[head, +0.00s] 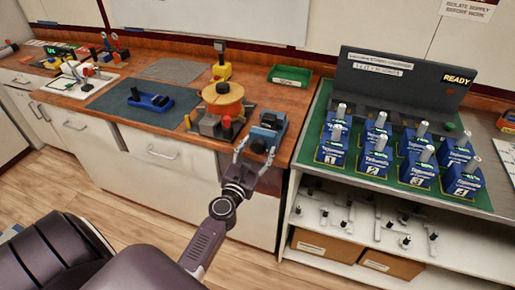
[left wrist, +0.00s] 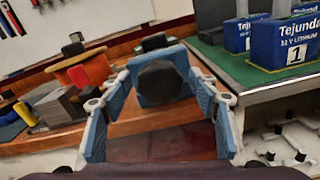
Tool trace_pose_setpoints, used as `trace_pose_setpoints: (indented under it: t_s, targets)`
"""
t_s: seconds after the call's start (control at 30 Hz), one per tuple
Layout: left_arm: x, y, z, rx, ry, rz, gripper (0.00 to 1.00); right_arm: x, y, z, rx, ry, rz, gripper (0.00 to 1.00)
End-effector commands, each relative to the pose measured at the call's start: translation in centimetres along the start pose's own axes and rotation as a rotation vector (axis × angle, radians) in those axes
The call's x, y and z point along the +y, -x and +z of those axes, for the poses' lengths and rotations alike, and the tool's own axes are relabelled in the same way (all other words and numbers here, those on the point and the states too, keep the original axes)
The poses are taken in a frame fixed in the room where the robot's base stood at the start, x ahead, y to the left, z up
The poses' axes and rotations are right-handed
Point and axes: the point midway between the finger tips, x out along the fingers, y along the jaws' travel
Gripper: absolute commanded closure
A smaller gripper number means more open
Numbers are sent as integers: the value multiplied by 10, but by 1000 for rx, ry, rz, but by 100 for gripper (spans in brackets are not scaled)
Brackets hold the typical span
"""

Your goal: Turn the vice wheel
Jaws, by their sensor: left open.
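The blue vice (head: 270,122) stands at the front right edge of the wooden bench. Its wheel (head: 259,146) is a black, many-sided knob facing me. In the left wrist view the wheel (left wrist: 160,83) sits near the middle, in front of the blue vice body (left wrist: 181,58). My left gripper (head: 256,156) is open at the bench's front edge. In the left wrist view its blue-padded fingers (left wrist: 158,112) stand on either side of the wheel, with a visible gap on each side. How deep the wheel lies between them is hard to tell. My right gripper is not in view.
Grey and red blocks (head: 213,126) and an orange round drum (head: 222,97) stand left of the vice. A green tray (head: 290,76) lies behind it. Right of it, a green-topped bench (head: 310,128) carries several numbered blue battery packs (head: 334,141).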

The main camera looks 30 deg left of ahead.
Motion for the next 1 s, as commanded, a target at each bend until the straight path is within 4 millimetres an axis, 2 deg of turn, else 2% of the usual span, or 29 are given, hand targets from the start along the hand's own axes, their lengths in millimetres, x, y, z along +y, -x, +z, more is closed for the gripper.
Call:
trace_pose_setpoints:
  t_s: [0.17,0.53,0.77,1.0]
  targets:
    - [0,0,0,0,-1,0,44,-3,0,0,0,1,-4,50]
    - [0,0,0,0,-1,0,85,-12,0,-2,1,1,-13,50]
    - [0,0,0,0,-16,-1,87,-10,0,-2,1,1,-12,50]
    - [0,0,0,1,-114,-1,87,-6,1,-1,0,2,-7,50]
